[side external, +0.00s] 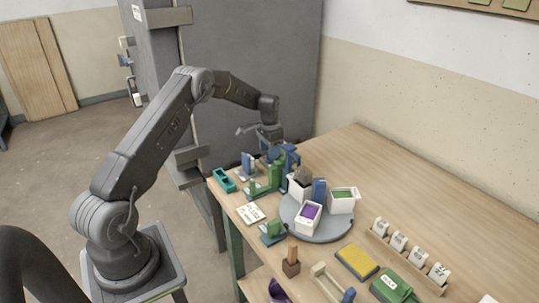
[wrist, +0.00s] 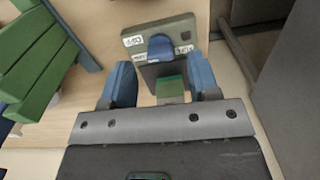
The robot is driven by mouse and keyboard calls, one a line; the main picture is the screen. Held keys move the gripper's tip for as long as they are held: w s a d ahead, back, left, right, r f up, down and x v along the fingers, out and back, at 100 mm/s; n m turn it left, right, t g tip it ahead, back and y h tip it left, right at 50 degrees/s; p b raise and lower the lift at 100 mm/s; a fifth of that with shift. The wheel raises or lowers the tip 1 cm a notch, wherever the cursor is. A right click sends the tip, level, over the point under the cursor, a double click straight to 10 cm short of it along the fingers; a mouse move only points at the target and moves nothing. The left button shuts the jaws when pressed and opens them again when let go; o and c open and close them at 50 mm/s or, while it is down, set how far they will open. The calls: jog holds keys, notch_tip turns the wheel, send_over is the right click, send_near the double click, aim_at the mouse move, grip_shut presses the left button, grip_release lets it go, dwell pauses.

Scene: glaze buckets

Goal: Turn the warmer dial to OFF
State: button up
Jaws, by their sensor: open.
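In the wrist view, the warmer is a small grey-green box (wrist: 172,27) with a blue dial (wrist: 160,48) on its face. White labels sit to the left and right of the dial; their lettering is too small and turned to read surely, so I cannot tell the dial's setting. My gripper (wrist: 162,85) is open, its two blue fingers spread wide, with the dial seen beyond the fingertips, between them and untouched. In the side external view, my gripper (side external: 261,134) hangs above the far-left end of the bench, where the warmer is hard to make out.
Green and blue stands (side external: 268,180) crowd the bench beside the gripper; a green one (wrist: 45,65) fills the left of the wrist view. A grey turntable (side external: 318,228) carries white buckets. A grey cabinet (side external: 240,60) stands behind. The bench's back right (side external: 400,175) is clear.

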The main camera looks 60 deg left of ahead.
jog(key=shift+f, duration=1.1)
jog(key=c, duration=0.9)
jog(key=shift+m, duration=2.2)
jog(key=o, duration=0.9)
notch_tip(320, 180, up, 14)
